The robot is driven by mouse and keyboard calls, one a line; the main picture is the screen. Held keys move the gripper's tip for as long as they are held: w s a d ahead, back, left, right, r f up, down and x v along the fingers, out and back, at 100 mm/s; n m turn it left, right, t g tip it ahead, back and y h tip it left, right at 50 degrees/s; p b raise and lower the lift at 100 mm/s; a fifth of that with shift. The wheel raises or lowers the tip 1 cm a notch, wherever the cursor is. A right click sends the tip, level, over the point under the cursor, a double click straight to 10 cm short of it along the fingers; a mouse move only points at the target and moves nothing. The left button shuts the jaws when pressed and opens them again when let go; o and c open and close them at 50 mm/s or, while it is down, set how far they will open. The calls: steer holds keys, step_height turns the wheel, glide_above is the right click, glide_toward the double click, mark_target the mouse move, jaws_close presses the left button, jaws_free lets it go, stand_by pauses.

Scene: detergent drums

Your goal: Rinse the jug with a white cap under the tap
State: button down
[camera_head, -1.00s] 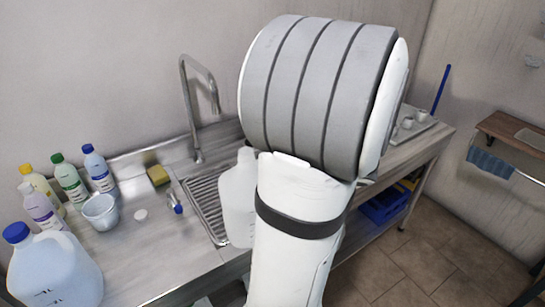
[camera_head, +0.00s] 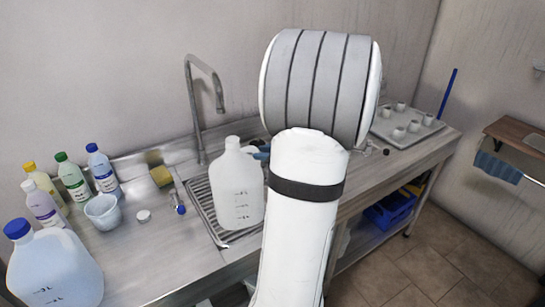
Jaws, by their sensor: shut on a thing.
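The tall metal tap (camera_head: 193,105) rises behind the jug. Its spout end is above and slightly left of the jug's neck, apart from it. I cannot tell whether the jug's base touches the sink. A small white cap (camera_head: 143,215) lies on the counter to the left.
A large blue-capped jug (camera_head: 55,270) stands at the front left. Several small bottles (camera_head: 72,180), a bucket (camera_head: 102,212) and a yellow sponge (camera_head: 161,176) are on the left counter. A tray (camera_head: 405,130) with white cups is at the right.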

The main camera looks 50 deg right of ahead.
steer(key=shift+w+d+f+b, duration=0.2)
steer(key=shift+w+d, duration=0.05)
steer(key=shift+w, duration=0.75)
steer(key=shift+w+d+f+b, duration=0.15)
steer(key=shift+w+d+b, duration=0.05)
steer(key=shift+w, duration=0.85)
steer(key=shift+w+d+f+b, duration=0.2)
steer(key=shift+w+d, duration=0.05)
steer(key=shift+w, duration=0.75)
steer(key=shift+s, duration=0.2)
steer(key=shift+f+b, duration=0.6)
steer(key=shift+b, duration=0.1)
steer(key=c, duration=1.3)
jaws_free()
steer(key=shift+o, duration=0.2)
